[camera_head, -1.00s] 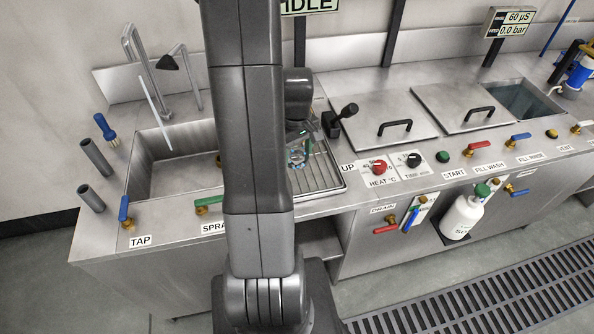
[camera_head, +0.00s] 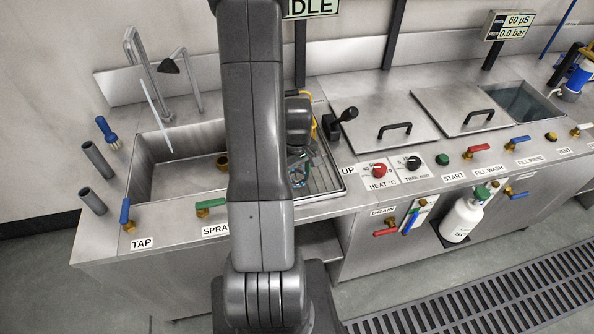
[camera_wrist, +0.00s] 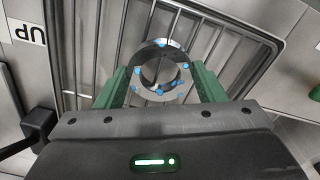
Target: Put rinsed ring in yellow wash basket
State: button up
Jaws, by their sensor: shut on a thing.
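In the wrist view, a grey ring (camera_wrist: 164,93) with bright blue spots stands between the green fingers of my gripper (camera_wrist: 162,78). The gripper is shut on it, one finger on each side. The ring is over a wire rack (camera_wrist: 215,45); I cannot tell how high. In the head view, the ring (camera_head: 298,181) is a small bluish patch beside my arm, above the slatted drainer (camera_head: 325,178). A thin yellow part (camera_head: 306,94) shows behind my arm; it may belong to the yellow basket, whose body is hidden.
An open sink (camera_head: 150,165) lies left of my arm. A black lever (camera_head: 345,115) stands beside the drainer. Valves and knobs line the front edge.

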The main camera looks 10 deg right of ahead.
jog(key=shift+f, duration=0.25)
jog(key=o, duration=1.2)
jog(key=shift+r, duration=0.1)
jog(key=shift+r, duration=0.1)
